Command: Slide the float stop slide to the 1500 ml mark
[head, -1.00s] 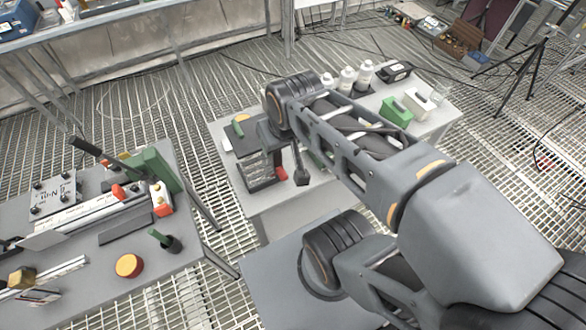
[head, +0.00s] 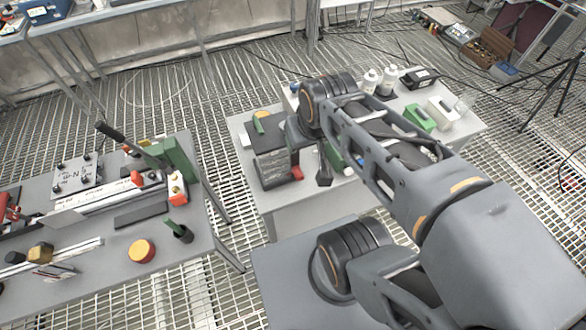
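I cannot make out the float stop slide or a 1500 ml mark for certain. On the left table (head: 85,275) a long pale rail (head: 95,208) carries orange-red blocks (head: 176,186). A shorter pale rail (head: 75,250) nearer me has a brownish-yellow block (head: 41,252) at its left; no scale can be read on either. My gripper (head: 324,178) appears as a small dark end pointing down over the middle table (head: 300,205), right of a dark box-like unit (head: 272,165). It is well away from both rails. Its fingers are too small to tell apart.
A round yellow-topped red knob (head: 142,251) and a dark cup with a green handle (head: 178,230) stand on the left table. A green upright block (head: 178,160) and black lever rise behind.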

